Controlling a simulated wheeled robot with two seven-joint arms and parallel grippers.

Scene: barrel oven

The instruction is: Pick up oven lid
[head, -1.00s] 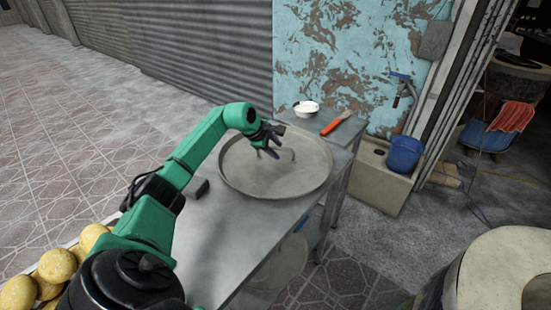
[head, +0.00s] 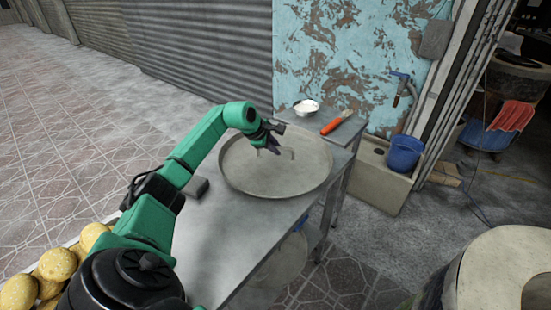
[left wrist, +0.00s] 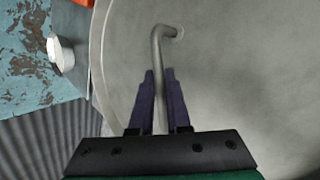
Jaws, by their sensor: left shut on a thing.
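The oven lid (head: 265,182) is a large round grey metal disc with a raised rim and a bent-rod handle (head: 288,153). It lies on the metal table, and its surface also fills much of the left wrist view (left wrist: 240,70). My left gripper (head: 273,147) is over the lid. In the left wrist view its two dark fingers (left wrist: 160,100) are shut on the handle, with the rod running between them and its bent end (left wrist: 165,32) showing beyond the tips. My right gripper is not in view.
A white bowl (head: 306,107) and an orange-handled tool (head: 337,122) sit behind the lid. Bread (head: 57,264) is at lower left; a round oven-like body (head: 500,275) stands at lower right. The front tabletop is clear.

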